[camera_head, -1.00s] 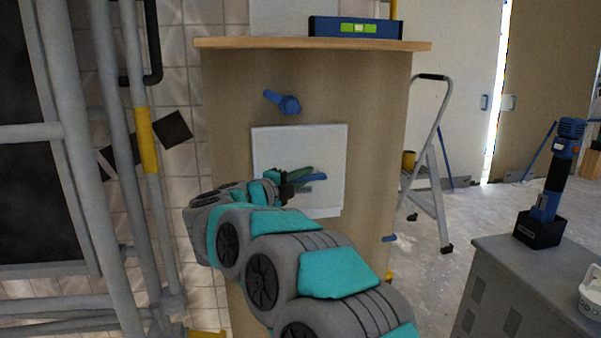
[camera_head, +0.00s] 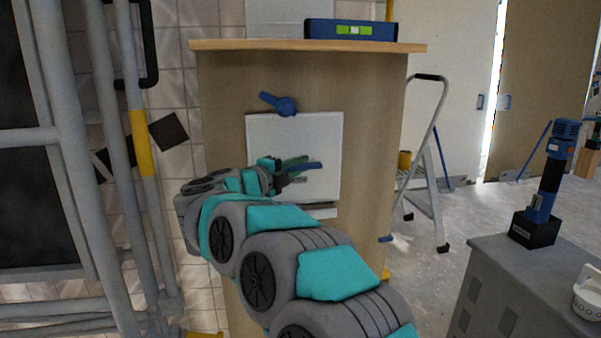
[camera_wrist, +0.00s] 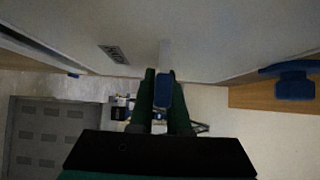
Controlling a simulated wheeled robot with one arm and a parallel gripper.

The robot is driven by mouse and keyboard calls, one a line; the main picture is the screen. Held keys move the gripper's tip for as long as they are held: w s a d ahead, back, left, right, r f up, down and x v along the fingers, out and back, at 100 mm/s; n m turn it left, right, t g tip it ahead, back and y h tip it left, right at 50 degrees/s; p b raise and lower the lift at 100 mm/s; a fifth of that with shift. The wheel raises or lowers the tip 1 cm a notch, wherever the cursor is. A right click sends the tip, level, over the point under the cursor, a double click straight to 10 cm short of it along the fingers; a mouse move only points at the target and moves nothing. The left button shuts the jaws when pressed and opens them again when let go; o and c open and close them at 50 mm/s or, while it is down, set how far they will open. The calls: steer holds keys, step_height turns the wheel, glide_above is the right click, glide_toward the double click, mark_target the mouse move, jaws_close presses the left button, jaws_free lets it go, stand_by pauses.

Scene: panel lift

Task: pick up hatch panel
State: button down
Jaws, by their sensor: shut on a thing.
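The hatch panel (camera_head: 322,143) is a white, nearly square plate on the front of the wooden cabinet (camera_head: 225,130). It looks upright and raised, with a pale ledge (camera_head: 322,211) showing below its lower edge. My gripper (camera_head: 294,166) is at the panel's middle, its green fingers shut on the blue handle (camera_head: 309,167). In the wrist view, the handle (camera_wrist: 164,92) sits between my gripper's fingers (camera_wrist: 163,78), and the panel (camera_wrist: 200,40) fills the top with a small label. My arm hides the panel's lower left; I cannot tell its exact gap from the cabinet.
A blue latch (camera_head: 283,105) is turned sideways just above the panel. A blue level (camera_head: 350,29) lies on the cabinet top. Grey pipes (camera_head: 105,150) stand left. A stepladder (camera_head: 430,170) and a grey cabinet (camera_head: 500,265) with a tool are on the right.

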steer(key=v, duration=1.7)
steer(key=shift+s+a, duration=0.15)
steer(key=shift+a, duration=0.05)
steer(key=shift+r, duration=0.1)
